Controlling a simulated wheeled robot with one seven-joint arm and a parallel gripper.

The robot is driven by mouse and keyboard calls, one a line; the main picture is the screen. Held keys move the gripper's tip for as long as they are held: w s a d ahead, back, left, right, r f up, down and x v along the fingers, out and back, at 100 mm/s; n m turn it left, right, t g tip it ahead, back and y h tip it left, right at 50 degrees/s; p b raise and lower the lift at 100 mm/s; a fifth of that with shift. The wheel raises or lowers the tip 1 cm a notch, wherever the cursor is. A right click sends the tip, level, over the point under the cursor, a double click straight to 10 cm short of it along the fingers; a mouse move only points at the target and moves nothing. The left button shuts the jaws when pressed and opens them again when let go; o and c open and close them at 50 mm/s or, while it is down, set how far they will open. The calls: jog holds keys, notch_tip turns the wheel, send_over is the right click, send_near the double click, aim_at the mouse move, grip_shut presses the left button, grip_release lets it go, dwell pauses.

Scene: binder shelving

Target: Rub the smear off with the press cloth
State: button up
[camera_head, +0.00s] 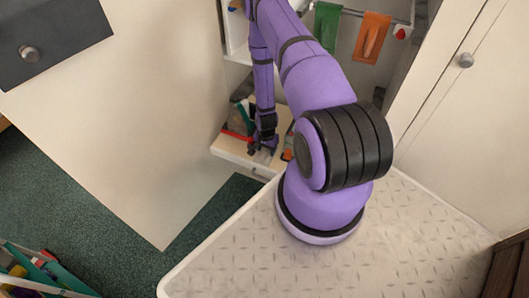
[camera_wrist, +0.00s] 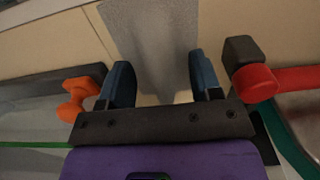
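My gripper (camera_head: 263,149) is at the front of a small light shelf, low in the open cabinet. In the wrist view my gripper (camera_wrist: 160,82) has its two dark blue fingers wide apart. A grey speckled flat strip (camera_wrist: 152,35) runs from the top edge down between the fingers; nothing shows clamped. I cannot tell whether this strip is the press cloth or the smear. A green cloth (camera_head: 327,26) and an orange cloth (camera_head: 371,38) hang from a rail above; I cannot tell whether either is the press cloth.
An orange dumbbell-shaped thing (camera_wrist: 78,98) lies left of the fingers, and a red-ended thing (camera_wrist: 258,83) with a dark block (camera_wrist: 243,50) is close to the right finger. The shelf (camera_head: 231,151) is crowded. Pale cabinet panels stand on both sides.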

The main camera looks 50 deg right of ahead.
grip_shut()
jog(key=shift+r, duration=2.55)
